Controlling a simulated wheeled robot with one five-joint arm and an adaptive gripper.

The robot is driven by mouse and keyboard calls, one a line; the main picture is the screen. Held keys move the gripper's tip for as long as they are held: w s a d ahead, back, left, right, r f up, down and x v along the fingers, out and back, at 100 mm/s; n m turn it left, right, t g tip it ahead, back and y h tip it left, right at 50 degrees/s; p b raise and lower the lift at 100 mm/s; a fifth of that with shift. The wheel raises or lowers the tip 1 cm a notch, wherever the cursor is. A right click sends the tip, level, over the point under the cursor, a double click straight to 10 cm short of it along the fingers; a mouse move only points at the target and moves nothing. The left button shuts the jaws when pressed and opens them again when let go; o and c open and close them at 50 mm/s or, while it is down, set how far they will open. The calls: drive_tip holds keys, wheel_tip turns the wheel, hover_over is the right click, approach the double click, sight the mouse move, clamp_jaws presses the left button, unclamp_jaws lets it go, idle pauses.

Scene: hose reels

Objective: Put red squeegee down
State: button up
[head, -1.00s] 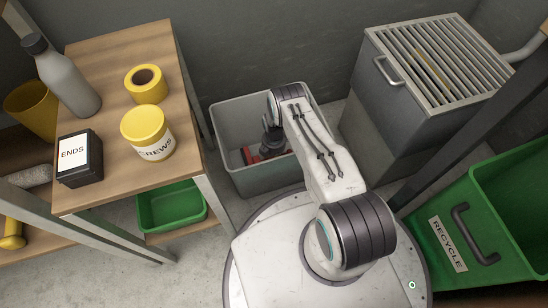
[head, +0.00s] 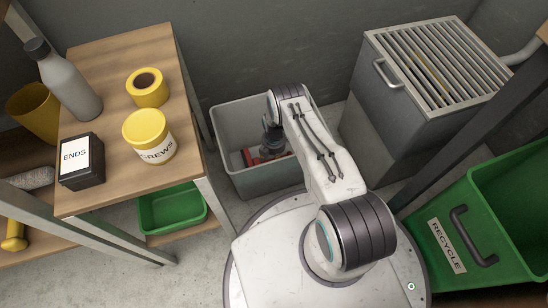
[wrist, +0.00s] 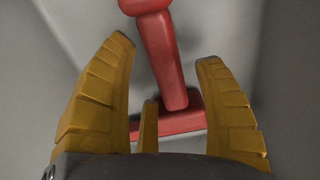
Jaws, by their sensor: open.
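The red squeegee (wrist: 165,60) lies in the grey bin (head: 228,122); in the head view a small red part of it (head: 250,157) shows at the bin's bottom, the rest hidden by my arm. My gripper (wrist: 168,50) reaches down into the bin. The squeegee's crosspiece (wrist: 182,122) lies near the base of the fingers. In the head view the fingertips are hidden.
A wooden shelf (head: 110,55) at left holds a grey bottle (head: 68,88), yellow tape (head: 147,88), a yellow tin (head: 148,137) and a black box (head: 80,162). A grated metal cabinet (head: 410,100) and a green recycle bin (head: 450,235) stand at right.

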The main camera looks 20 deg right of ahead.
wheel_tip(320, 180, up, 44)
drive_tip(key=s+r+m+t+p, duration=0.1)
drive_tip(key=s+m+p, duration=0.1)
drive_tip(key=m+p, duration=0.45)
drive_tip(key=s+a+r+m+b, duration=0.2)
drive_tip(key=s+r+m, duration=0.5)
drive_tip(key=s+r, duration=0.5)
drive_tip(key=s+r+m+t, duration=0.1)
drive_tip(key=s+r+m, duration=0.2)
drive_tip(key=s, duration=1)
drive_tip(key=shift+m, duration=0.75)
drive_tip(key=shift+w+d+r, duration=0.1)
